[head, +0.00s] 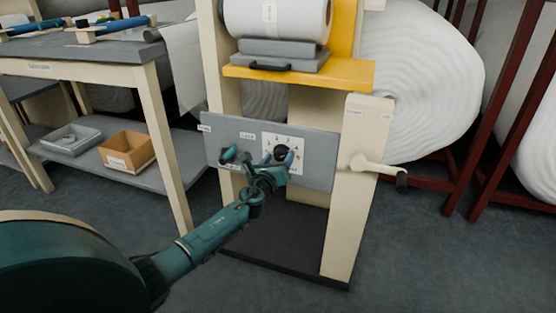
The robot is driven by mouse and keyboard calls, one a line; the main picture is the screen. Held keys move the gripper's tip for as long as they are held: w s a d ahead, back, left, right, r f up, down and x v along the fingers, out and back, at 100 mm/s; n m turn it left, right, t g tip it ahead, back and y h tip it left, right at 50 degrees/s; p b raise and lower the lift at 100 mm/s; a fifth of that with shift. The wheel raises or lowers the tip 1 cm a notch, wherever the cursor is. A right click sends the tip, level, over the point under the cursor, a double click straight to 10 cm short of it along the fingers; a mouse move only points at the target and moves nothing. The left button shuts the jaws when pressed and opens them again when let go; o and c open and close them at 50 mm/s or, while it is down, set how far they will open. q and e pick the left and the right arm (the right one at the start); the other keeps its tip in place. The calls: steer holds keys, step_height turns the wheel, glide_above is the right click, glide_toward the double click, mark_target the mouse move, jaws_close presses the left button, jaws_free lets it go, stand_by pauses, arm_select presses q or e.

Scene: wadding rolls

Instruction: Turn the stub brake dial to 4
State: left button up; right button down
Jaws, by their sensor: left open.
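The brake dial (282,151) is a dark round knob on a white plate (268,142) with small figures around it. The plate is on the grey front panel (318,167) of the cream stand. My left gripper (261,156) is open in front of the panel, its fingers spread left and right. Its right finger overlaps the dial's lower part in the head view. I cannot tell whether it touches the dial. The dial's pointer and setting are too small and partly covered to read. My right gripper is not in view.
A crank handle (378,169) sticks out from the stand's right post. A white roll (276,18) sits above a yellow shelf (340,76). A workbench (110,70) stands at left, with a grey tray (72,140) and a cardboard box (127,152) on its lower shelf. Large rolls stand behind.

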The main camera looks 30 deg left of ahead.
arm_select(q)
steer(key=shift+s, duration=0.25)
steer(key=p+v, duration=0.3)
steer(key=v, duration=0.9)
steer(key=shift+s, duration=0.35)
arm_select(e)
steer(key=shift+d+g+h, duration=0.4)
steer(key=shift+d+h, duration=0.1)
arm_select(q)
steer(key=shift+d+f, duration=0.1)
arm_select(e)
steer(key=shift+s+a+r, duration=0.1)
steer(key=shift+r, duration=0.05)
